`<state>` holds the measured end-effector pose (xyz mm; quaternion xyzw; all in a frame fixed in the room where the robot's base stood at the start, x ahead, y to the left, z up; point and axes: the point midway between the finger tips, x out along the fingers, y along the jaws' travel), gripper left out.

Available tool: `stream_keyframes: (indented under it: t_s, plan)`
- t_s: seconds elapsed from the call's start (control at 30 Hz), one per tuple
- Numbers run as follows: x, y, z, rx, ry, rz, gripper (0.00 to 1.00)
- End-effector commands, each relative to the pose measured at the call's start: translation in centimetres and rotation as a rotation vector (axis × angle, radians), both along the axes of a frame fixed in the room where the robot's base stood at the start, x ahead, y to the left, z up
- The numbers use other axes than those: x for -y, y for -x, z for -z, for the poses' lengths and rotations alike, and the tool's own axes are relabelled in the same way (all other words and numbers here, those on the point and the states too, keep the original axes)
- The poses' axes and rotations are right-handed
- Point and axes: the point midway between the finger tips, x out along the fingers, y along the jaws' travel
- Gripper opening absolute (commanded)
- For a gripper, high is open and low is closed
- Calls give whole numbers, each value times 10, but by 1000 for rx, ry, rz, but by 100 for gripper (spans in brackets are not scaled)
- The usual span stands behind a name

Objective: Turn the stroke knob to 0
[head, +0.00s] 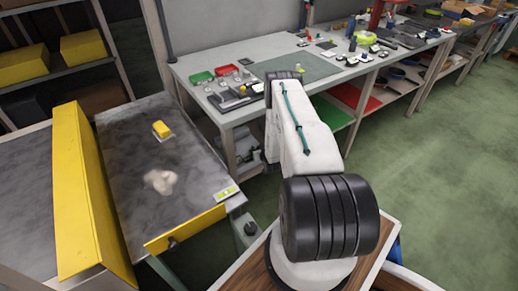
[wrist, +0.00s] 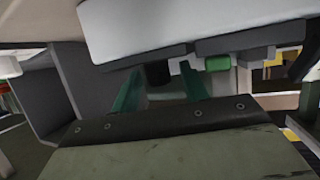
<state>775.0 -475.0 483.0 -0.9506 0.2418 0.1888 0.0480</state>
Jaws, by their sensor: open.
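A small dark knob (head: 172,242) sits on the yellow front edge of the grey pan conveyor (head: 125,130) in the head view. I cannot read its setting or any scale at this size. A small grey box (head: 245,238) with a dark round top stands by the pan's right front corner. My gripper (wrist: 163,88) shows in the wrist view as two teal fingers, apart with nothing between them. In the head view my arm reaches toward the workbench, and the gripper itself is hidden. No knob can be made out in the wrist view.
A yellow block (head: 162,129) and a pale patch (head: 160,181) are on the pan. A tall yellow panel (head: 80,190) borders it on the left. A workbench (head: 215,110) with tools and trays runs along the back. Green floor (head: 440,150) is clear at the right.

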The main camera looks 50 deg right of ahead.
Motion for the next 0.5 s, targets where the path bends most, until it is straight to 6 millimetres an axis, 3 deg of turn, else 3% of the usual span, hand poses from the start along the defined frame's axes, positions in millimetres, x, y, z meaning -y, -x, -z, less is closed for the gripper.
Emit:
stream_keyframes:
  t_s: [0.3,0.47,0.5]
  plan:
    - [1,-3,2,0,0,0,44]
    - [1,-3,2,0,0,0,0]
    - [1,-3,2,-1,0,0,0]
